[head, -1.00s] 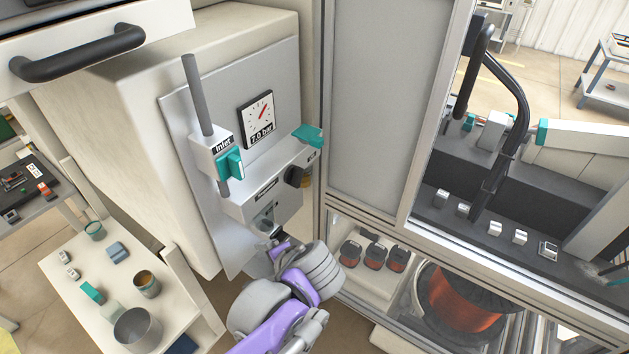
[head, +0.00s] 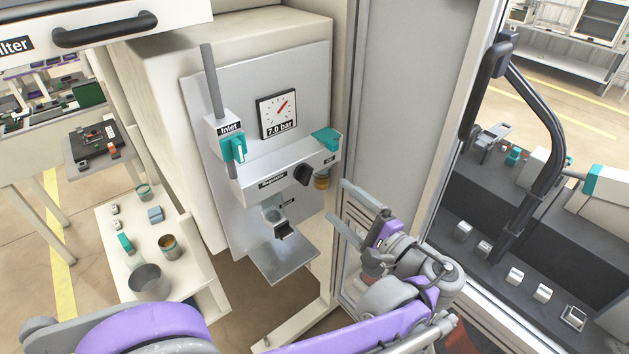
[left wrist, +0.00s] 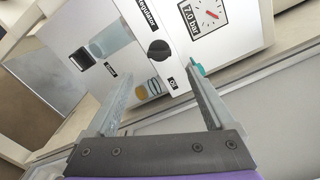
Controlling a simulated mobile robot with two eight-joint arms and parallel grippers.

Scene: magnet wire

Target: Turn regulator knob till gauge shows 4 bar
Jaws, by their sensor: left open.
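The gauge (head: 277,113) on the grey panel reads "7.0 bar"; it also shows in the left wrist view (left wrist: 207,16). The black regulator knob (head: 303,175) sits on the front of the white regulator block (head: 268,180), below and right of the gauge. In the left wrist view the knob (left wrist: 159,50) lies ahead, between the lines of the two fingers. My left gripper (head: 336,206) is open and empty, below and right of the knob and apart from it. My right gripper is not in view.
A teal inlet valve handle (head: 233,149) is left of the block, and another teal handle (head: 326,139) is just above right of the knob. A metal shelf plate (head: 277,260) juts out below. A cabinet frame (head: 385,130) stands close on the right.

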